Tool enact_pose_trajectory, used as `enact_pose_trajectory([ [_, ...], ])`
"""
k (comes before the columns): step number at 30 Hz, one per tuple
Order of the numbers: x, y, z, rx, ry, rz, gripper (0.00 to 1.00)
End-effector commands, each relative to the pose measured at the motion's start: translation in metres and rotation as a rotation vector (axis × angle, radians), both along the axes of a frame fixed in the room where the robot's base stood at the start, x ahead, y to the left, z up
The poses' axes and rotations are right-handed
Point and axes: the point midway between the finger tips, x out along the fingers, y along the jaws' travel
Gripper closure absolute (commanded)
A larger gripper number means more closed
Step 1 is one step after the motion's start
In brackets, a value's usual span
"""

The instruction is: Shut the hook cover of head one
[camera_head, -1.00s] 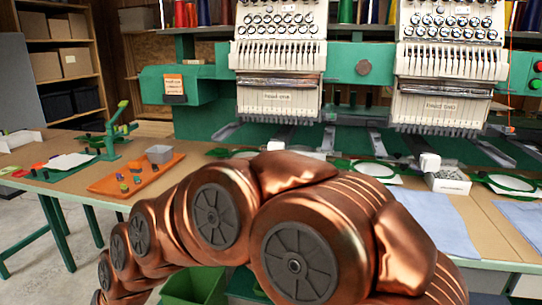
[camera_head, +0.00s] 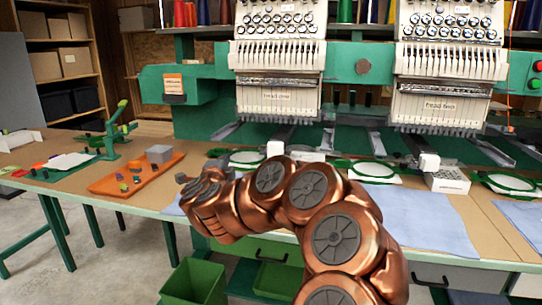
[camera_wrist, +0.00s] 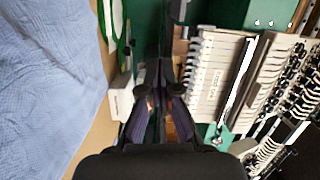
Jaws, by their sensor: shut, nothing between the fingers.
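Head one (camera_head: 277,100) is the left white stitching head, with a label low on its front. A white block (camera_head: 275,149) stands at the table's back below it. I cannot make out the hook cover or tell whether it is open. In the wrist view my gripper (camera_wrist: 159,92) is shut and empty, its dark fingers pointing at the green machine front. A white needle head (camera_wrist: 212,75) is right of the fingers and a white block (camera_wrist: 121,98) is left of them. In the head view my copper arm reaches left over the table; the fingertips are not clear there.
Head two (camera_head: 440,105) stands to the right. Green hoops (camera_head: 375,170) and a blue cloth (camera_head: 425,220) lie on the table (camera_head: 488,235). A green bin (camera_head: 195,283) is below the front edge.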

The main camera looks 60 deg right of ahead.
Motion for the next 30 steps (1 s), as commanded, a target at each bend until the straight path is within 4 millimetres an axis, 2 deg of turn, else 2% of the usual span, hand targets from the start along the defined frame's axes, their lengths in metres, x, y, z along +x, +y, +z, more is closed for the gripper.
enact_pose_trajectory([
  [1,-0.018,-0.02,-0.005,0.013,-0.023,-0.083,1.0],
  [3,-0.043,-0.043,-0.01,0.022,-0.053,-0.192,1.0],
  [6,-0.073,-0.065,-0.018,0.03,-0.082,-0.312,1.0],
  [10,-0.096,-0.079,-0.022,0.03,-0.1,-0.4,1.0],
  [13,-0.102,-0.085,-0.024,0.03,-0.105,-0.425,1.0],
  [17,-0.101,-0.096,-0.024,0.031,-0.105,-0.426,1.0],
  [30,-0.092,-0.159,-0.023,0.029,-0.106,-0.424,1.0],
])
